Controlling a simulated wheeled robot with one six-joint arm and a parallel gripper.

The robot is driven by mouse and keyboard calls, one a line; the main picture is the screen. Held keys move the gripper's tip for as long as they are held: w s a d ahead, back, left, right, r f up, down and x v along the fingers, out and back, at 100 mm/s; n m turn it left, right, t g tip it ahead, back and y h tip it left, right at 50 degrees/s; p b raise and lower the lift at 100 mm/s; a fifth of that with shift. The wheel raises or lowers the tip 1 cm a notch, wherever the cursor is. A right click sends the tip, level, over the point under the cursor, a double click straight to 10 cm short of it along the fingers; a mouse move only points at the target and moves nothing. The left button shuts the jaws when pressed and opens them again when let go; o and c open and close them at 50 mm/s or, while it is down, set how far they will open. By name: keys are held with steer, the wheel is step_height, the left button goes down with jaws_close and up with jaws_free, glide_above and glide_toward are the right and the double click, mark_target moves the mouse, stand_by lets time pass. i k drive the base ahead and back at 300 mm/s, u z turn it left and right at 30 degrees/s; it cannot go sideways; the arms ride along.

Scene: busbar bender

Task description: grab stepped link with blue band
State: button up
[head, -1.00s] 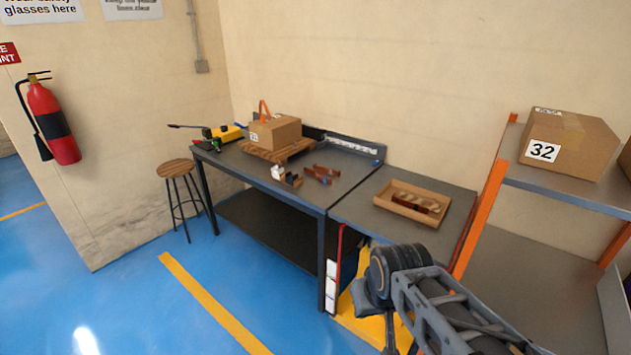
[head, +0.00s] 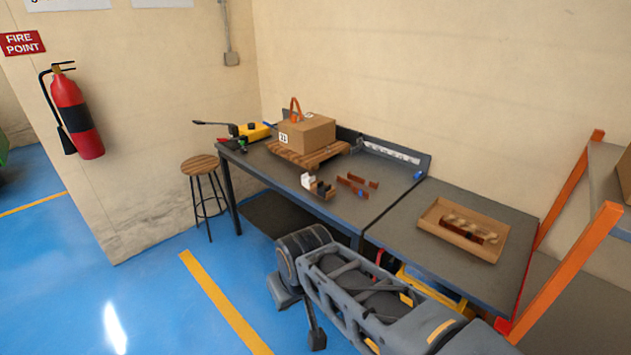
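Small copper-brown links (head: 357,186) lie on the dark workbench (head: 352,207), right of a white and black item. One carries a small blue mark, but it is too small to tell its shape or which is stepped. A wooden tray (head: 434,240) on the right bench holds more brown and copper pieces; no blue band can be made out there. My arm reaches across the lower middle of the view, in front of the benches. Its end points down and left, near the floor side of the bench; whether the gripper is open cannot be seen.
A cardboard box (head: 312,134) stands on a wooden pallet (head: 290,160) at the back. A yellow tool (head: 255,132) sits at the far left end. A stool (head: 200,166) stands left of the bench. Orange shelf posts (head: 570,265) rise at right. Blue floor is open at left.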

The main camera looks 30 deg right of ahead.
mark_target(364, 195)
steer(key=z, duration=0.05)
steer(key=i, duration=0.8)
steer(key=z, duration=1.1)
steer(key=i, duration=0.65)
steer(key=z, duration=0.6)
